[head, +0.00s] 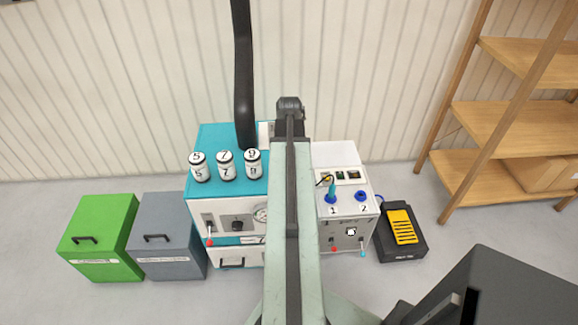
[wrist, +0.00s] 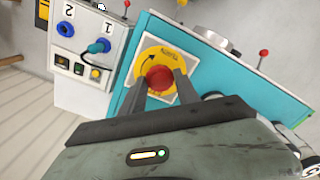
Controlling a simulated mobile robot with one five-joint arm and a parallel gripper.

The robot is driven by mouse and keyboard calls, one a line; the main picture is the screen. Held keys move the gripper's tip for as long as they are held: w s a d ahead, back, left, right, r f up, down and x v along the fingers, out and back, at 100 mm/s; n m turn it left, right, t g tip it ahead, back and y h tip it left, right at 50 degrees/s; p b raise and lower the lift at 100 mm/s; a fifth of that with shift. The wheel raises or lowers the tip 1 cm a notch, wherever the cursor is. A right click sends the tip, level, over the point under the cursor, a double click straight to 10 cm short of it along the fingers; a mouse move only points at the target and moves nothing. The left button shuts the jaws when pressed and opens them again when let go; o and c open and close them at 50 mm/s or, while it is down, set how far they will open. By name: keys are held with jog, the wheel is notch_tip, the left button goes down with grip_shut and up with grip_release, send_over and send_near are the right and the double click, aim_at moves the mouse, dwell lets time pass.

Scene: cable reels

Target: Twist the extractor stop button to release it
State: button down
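The stop button (wrist: 160,78) is a round red knob on a yellow disc (wrist: 147,62) with a curved black arrow and lettering, set on a white square plate. It shows in the wrist view on the teal machine top (wrist: 205,72). My gripper (wrist: 163,80) has one dark finger on each side of the red knob. The knob fills the gap between the fingertips, and both fingers appear to touch it. In the head view my own arm hides the button and the fingertips.
The teal machine (head: 228,140) carries several numbered white cans (head: 226,166) and a black hose (head: 244,75). A white unit (head: 346,205) with blue sockets stands at its right. A yellow-black pedal (head: 403,227), wooden shelves (head: 520,120), and green (head: 100,225) and grey (head: 165,225) boxes stand around.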

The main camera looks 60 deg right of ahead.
jog(key=m, duration=0.3)
jog(key=shift+m, duration=2.4)
jog(key=c, duration=0.9)
grip_release()
jog(key=shift+r, duration=0.1)
